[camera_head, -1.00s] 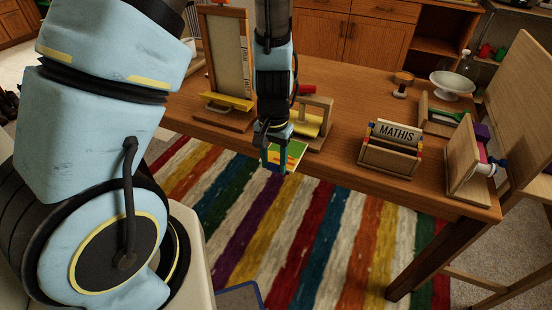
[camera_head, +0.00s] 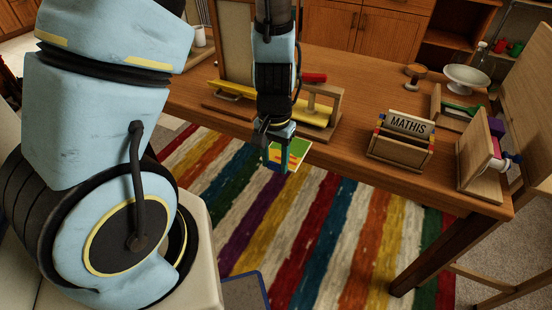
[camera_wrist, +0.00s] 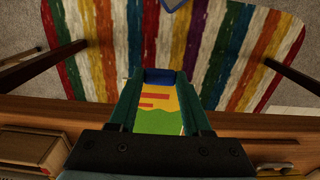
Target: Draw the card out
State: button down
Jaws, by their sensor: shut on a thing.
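My gripper (camera_head: 281,155) is shut on a colourful card (camera_head: 296,154), in front of the table's near edge and above the striped rug. The card shows yellow, green and red areas. In the wrist view the card (camera_wrist: 158,108) lies between my two teal fingers, with a dark blue part at its far end. It appears clear of the table edge in both views. A wooden stand with a yellow bar and a red knob (camera_head: 315,78) is on the table just behind my gripper; my arm hides part of it.
A wooden holder (camera_head: 400,152) with a "MATHIS" card (camera_head: 411,125) stands on the table (camera_head: 350,115) to the right. A tall framed board (camera_head: 236,45) stands at the left.

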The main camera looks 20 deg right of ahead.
jog(key=shift+r, duration=0.1)
jog(key=shift+r+p, duration=2.9)
jog(key=shift+r, duration=0.05)
jog(key=shift+w, duration=0.1)
